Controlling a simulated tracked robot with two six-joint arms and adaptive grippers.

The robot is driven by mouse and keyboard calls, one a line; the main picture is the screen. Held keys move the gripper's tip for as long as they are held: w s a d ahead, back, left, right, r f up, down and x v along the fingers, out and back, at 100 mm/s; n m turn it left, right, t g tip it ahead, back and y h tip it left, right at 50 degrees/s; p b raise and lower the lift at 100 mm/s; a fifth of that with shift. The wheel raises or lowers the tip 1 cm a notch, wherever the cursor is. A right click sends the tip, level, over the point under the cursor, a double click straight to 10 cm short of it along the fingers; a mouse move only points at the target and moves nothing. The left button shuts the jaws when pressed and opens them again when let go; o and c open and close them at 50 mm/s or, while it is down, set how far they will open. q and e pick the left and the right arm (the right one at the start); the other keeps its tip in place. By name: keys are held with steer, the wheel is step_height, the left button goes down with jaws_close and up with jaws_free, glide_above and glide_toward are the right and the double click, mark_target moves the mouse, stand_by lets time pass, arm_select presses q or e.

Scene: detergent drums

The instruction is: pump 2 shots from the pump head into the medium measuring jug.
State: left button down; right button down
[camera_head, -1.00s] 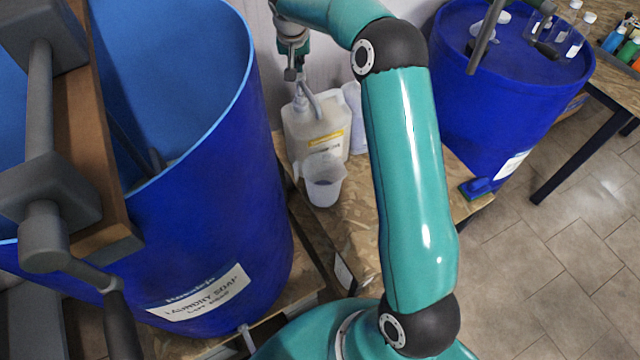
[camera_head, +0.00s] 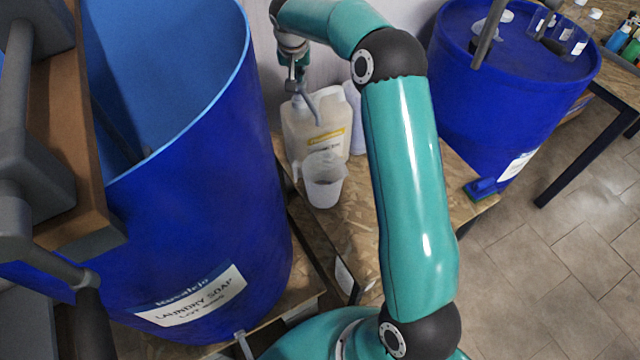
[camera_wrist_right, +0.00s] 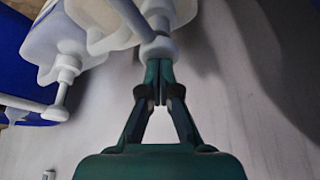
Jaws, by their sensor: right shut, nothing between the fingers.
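The pump head (camera_head: 312,107) sits on a cream canister with a yellow-striped label (camera_head: 318,140), its spout slanting down toward the front. The clear measuring jug (camera_head: 323,186) stands upright in front of the canister on the wooden bench, below the spout; its contents are unclear. My right gripper (camera_head: 291,88) is at the top of the pump head, pointing down, shut and empty. In the right wrist view, the shut fingertips (camera_wrist_right: 158,68) meet the round white top of the pump head (camera_wrist_right: 158,48). My left gripper is not in view.
A large open blue drum (camera_head: 200,200) labelled laundry soap stands left of the bench. Another canister (camera_head: 355,115) is behind the first. A closed blue drum (camera_head: 500,100) with small items on top stands right. A blue-green sponge (camera_head: 481,189) lies at the bench edge.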

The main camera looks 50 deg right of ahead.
steer(key=shift+r+p, duration=2.1)
steer(key=shift+r, duration=0.8)
steer(key=shift+f, duration=0.1)
steer(key=shift+f+b, duration=2.55)
steer(key=shift+f, duration=0.4)
steer(key=shift+r+p, duration=2.25)
steer(key=shift+r, duration=0.75)
steer(key=shift+r, duration=0.1)
